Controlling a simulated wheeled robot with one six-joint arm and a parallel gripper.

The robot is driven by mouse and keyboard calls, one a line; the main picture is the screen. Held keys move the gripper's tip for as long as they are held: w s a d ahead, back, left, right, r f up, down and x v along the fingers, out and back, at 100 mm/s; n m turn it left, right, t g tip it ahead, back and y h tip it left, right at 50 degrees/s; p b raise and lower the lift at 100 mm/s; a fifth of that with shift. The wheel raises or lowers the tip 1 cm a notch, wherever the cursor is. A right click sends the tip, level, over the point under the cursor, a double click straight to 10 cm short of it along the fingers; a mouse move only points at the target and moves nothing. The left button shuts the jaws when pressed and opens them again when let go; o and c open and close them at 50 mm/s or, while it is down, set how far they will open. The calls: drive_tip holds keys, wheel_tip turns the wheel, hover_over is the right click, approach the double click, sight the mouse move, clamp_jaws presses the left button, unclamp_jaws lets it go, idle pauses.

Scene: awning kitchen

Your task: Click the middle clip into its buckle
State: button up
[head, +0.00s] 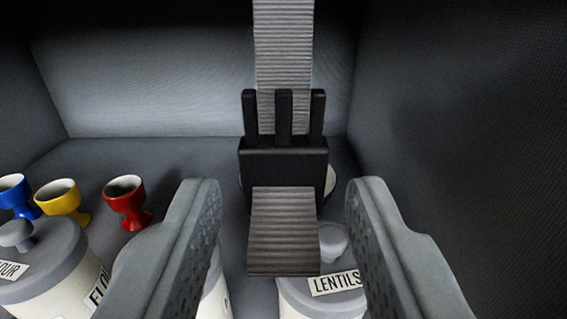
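A black clip (283,162) with three upright prongs hangs in the middle of the head view. A grey ribbed strap (284,45) runs up behind the prongs to the top edge. A short grey ribbed strap end (283,232) hangs below and in front of the clip's body. My gripper (285,190) is open, with one finger on each side of the clip and strap end. There is a clear gap on both sides, and nothing is held. I cannot make out a separate buckle in this view, nor any other clip.
Blue (16,195), yellow (62,199) and red (127,202) cups stand at the left. Lidded jars, one labelled flour (45,270) and one lentils (322,296), stand below. Grey walls enclose the space; a dark wall (460,130) is on the right.

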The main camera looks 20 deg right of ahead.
drive_tip(key=shift+w+d, duration=0.1)
drive_tip(key=shift+w, duration=0.15)
clamp_jaws()
drive_tip(key=s+a+r, duration=0.1)
drive_tip(key=s+r, duration=0.4)
drive_tip(key=r, duration=0.4)
drive_tip(key=shift+a, duration=0.2)
unclamp_jaws()
